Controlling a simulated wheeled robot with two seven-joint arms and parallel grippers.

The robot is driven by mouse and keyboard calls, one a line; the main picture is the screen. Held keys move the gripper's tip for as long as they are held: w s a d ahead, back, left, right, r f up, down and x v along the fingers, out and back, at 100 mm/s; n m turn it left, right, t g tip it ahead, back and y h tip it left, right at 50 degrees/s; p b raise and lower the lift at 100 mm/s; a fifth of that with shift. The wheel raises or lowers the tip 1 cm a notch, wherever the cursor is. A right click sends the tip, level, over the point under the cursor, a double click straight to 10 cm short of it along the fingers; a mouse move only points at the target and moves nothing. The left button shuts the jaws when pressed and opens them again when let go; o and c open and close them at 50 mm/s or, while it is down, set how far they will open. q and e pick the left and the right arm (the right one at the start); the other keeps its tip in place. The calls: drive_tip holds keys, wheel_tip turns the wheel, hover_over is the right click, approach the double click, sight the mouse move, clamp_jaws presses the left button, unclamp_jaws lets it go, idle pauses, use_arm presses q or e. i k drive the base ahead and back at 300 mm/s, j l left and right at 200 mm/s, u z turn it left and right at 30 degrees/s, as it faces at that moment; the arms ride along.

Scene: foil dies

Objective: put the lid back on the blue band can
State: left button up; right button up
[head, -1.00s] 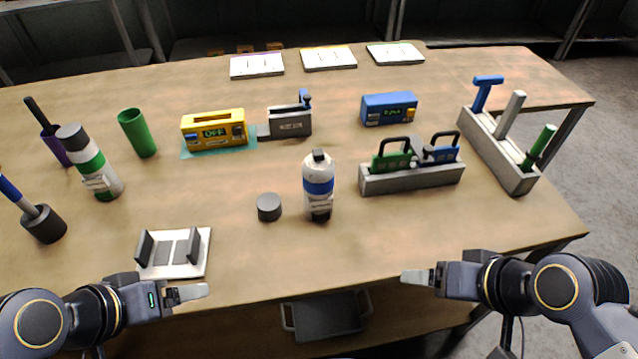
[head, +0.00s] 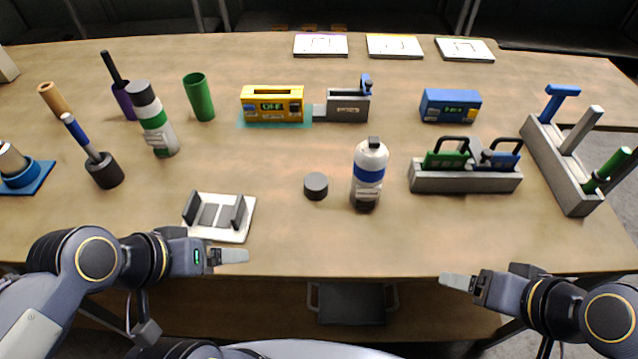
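The blue band can (head: 369,172) is a white bottle-shaped can with a blue band, standing upright right of the table's middle. It has a small dark nozzle on top and a dark base. A dark grey round lid (head: 316,185) lies on the table just left of the can, apart from it. My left gripper (head: 232,257) is at the table's front edge, below the white stand and left of the lid. My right gripper (head: 458,281) is at the front edge, right of and nearer than the can. Both hold nothing visible; their finger gaps cannot be made out.
A white stand (head: 219,236) with dark uprights is left of the lid. A grey rack (head: 466,181) with green and blue padlock-like pieces is close right of the can. A green-banded can (head: 154,122) stands left. The table front between my grippers is clear.

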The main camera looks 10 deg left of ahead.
sight(370, 165)
drive_tip(key=j+z, duration=0.45)
drive_tip(key=k+j+z, duration=0.15)
drive_tip(key=z, duration=0.35)
drive_tip(key=k+j+z, duration=0.2)
drive_tip(key=j+z, duration=0.25)
